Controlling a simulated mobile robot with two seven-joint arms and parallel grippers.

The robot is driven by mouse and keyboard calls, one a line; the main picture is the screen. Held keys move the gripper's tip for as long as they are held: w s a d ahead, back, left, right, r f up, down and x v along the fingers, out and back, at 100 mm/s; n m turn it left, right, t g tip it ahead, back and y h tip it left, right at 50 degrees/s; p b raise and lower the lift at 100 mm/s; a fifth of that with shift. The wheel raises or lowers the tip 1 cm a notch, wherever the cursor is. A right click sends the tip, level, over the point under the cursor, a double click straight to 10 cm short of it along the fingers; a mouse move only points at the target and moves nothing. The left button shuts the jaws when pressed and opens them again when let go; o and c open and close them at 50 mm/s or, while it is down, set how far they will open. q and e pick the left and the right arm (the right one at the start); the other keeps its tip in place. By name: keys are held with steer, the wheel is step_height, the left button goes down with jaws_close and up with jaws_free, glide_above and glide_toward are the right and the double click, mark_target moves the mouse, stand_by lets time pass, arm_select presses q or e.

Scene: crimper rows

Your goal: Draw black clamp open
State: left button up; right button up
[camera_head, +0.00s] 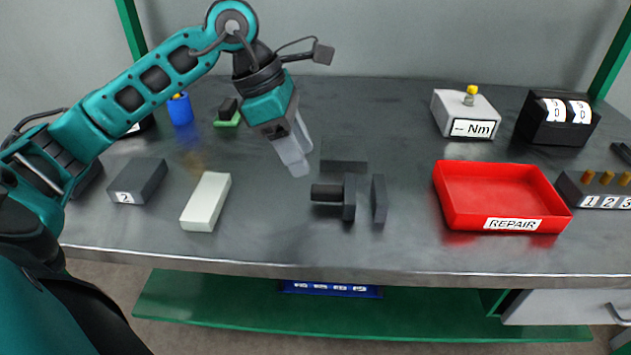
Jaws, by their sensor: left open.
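The black clamp (349,198) stands on the grey workbench (280,235) near the middle. It shows a dark block at the back, an upright plate with a round black handle pointing left, and a second upright plate to the right. A narrow gap shows between the two plates. My left gripper (298,160) is open and empty, pointing down above the bench, up and to the left of the clamp's handle and apart from it. My right gripper is not in view.
A white block (207,202) and a dark block labelled 2 (138,182) lie left of the clamp. A red REPAIR tray (500,170) is to the right. A torque box (465,115) and a black counter box (556,118) stand behind. A blue cup (180,110) is back left.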

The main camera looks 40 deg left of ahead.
mark_target(319, 187)
arm_select(q)
steer(key=x, duration=0.7)
steer(key=shift+w+b, duration=0.1)
steer(key=shift+b, duration=0.2)
steer(key=shift+c, duration=0.5)
jaws_close()
